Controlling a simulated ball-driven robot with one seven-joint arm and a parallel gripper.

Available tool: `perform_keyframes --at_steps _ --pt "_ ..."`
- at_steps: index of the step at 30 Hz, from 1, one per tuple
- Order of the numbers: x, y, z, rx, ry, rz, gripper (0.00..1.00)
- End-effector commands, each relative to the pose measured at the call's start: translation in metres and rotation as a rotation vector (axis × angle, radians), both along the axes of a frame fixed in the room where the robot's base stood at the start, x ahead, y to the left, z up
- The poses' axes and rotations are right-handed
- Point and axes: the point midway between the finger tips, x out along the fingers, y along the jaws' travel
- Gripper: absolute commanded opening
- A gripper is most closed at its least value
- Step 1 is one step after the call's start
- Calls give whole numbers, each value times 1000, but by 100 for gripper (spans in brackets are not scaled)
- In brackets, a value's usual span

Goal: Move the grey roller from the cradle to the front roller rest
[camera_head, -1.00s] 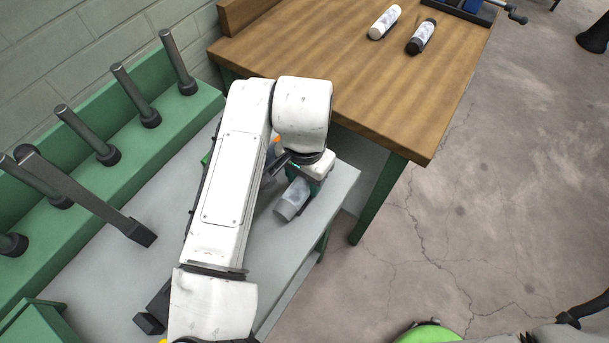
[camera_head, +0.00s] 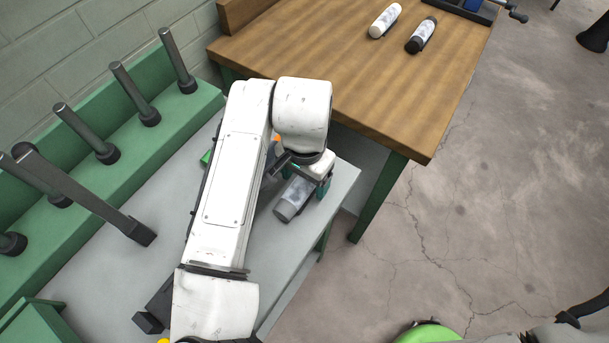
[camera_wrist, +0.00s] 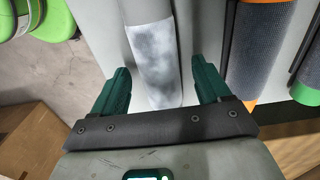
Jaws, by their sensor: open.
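The grey roller (camera_head: 291,203) has a pale, mottled sleeve and lies near the right edge of the grey bench. In the wrist view the roller (camera_wrist: 153,58) runs lengthwise between the two dark green fingers of my open gripper (camera_wrist: 161,66). The arm hides much of the bench. I cannot make out the cradle or the front roller rest clearly.
A dark roller with orange trim (camera_wrist: 262,45) and another with a green end (camera_wrist: 310,75) lie right of the grey one. A wooden table (camera_head: 350,75) holds white (camera_head: 384,22) and black (camera_head: 421,36) rollers. A green rack (camera_head: 130,125) with dark posts stands left.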

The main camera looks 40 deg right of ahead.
Motion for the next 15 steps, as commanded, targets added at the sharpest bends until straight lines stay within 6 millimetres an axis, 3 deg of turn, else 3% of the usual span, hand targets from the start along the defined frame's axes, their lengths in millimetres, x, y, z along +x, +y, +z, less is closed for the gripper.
perform_keyframes --at_steps 8,15 --pt "0 0 3 0 -1 0 76" --pt "1 -1 38 0 -3 -3 76"
